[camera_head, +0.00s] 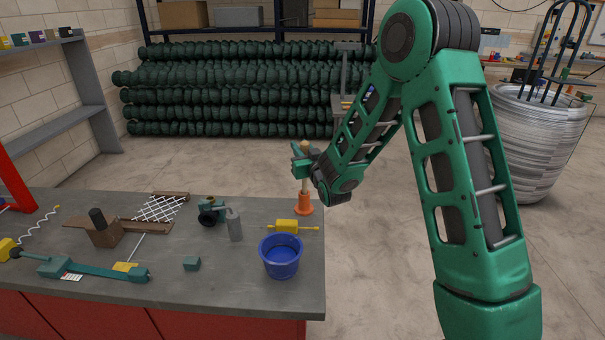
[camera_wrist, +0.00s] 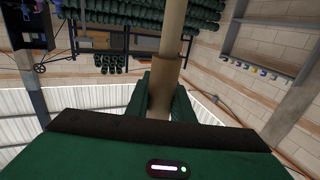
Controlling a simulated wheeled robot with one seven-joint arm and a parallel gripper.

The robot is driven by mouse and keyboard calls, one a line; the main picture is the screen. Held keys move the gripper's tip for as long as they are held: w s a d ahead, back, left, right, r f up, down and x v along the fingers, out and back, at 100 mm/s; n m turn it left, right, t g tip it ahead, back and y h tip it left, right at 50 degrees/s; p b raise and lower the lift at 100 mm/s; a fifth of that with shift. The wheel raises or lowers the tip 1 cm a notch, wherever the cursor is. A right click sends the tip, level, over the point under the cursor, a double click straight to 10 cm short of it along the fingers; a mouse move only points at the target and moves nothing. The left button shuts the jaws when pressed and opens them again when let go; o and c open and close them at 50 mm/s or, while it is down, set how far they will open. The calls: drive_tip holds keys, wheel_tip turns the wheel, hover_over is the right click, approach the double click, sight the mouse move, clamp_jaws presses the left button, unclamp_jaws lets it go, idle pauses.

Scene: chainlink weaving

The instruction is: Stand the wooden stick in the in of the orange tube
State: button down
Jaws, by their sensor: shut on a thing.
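The orange tube (camera_head: 304,202) stands upright on a flared base near the table's right back edge. The wooden stick (camera_head: 303,182) is upright directly above it, its lower end at the tube's top. I cannot tell whether the stick's end is inside the tube or just over it. My gripper (camera_head: 302,162) is shut around the stick above the tube, with a short tip of the stick showing above the fingers. In the wrist view the stick (camera_wrist: 170,45) runs up from between the green fingers.
Other tools lie to the left. The floor beyond the table's right edge is open.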

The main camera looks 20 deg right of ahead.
wheel_tip(320, 180, down, 5)
drive_tip(key=shift+f, duration=0.2)
idle(0.3)
drive_tip(key=c, duration=1.5)
unclamp_jaws()
drive_tip(key=shift+f, duration=0.1)
drive_tip(key=shift+c, duration=0.2)
drive_tip(key=s, duration=1.2)
drive_tip(key=shift+d, duration=0.4)
